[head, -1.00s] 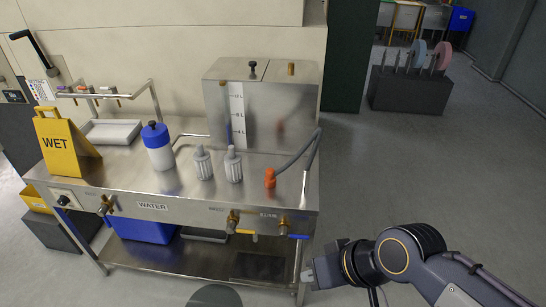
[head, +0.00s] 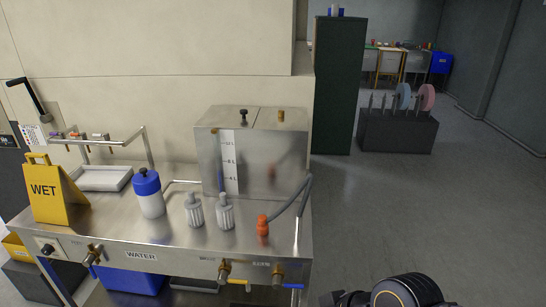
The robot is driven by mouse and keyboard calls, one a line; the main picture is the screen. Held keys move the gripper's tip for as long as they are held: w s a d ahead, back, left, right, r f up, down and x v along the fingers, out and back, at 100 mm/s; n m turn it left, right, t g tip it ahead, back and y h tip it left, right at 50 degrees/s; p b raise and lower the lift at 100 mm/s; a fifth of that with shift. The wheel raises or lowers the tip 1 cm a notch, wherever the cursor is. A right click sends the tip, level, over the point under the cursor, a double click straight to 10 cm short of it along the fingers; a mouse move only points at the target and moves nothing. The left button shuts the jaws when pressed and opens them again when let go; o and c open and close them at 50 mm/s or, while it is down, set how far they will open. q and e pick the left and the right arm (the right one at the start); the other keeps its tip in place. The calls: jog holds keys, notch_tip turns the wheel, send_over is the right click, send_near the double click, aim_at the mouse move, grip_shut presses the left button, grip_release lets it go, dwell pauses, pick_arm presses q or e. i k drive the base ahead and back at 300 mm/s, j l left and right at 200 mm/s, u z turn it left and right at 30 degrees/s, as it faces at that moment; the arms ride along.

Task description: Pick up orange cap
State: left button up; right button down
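The orange cap (head: 262,225) stands upright near the front right corner of the steel bench (head: 120,224). A grey hose (head: 290,199) runs behind it from the bench's right side; I cannot tell whether the two are joined. My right gripper (head: 335,299) is only partly in view at the bottom edge, right of the bench and below the cap, well apart from it. Its fingers are cut off by the picture edge. My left gripper is not in view.
Two grey-white ribbed bottles (head: 225,213) stand left of the cap, with a blue-topped bottle (head: 150,196) further left. A steel tank (head: 250,158) stands behind. A yellow WET sign (head: 52,190) is at the left.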

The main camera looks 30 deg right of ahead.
aim_at(262, 230)
jog(key=k+j+u, duration=0.1)
jog(key=k+u, duration=0.2)
jog(key=k, duration=0.35)
jog(key=l+u, duration=0.1)
jog(key=u, duration=0.75)
jog(key=l+u, duration=0.2)
jog(key=u, duration=0.65)
jog(key=l+u, duration=0.15)
jog(key=u, duration=0.25)
jog(key=k+l, duration=0.2)
jog(key=l, duration=0.2)
jog(key=k+l, duration=0.15)
jog(key=l, duration=0.25)
jog(key=k+l, duration=0.2)
jog(key=l, duration=0.15)
jog(key=k+l, duration=0.2)
jog(key=l, duration=0.2)
jog(key=k+l+u, duration=0.1)
jog(key=l, duration=0.3)
jog(key=k+l, duration=0.45)
jog(key=l, duration=0.3)
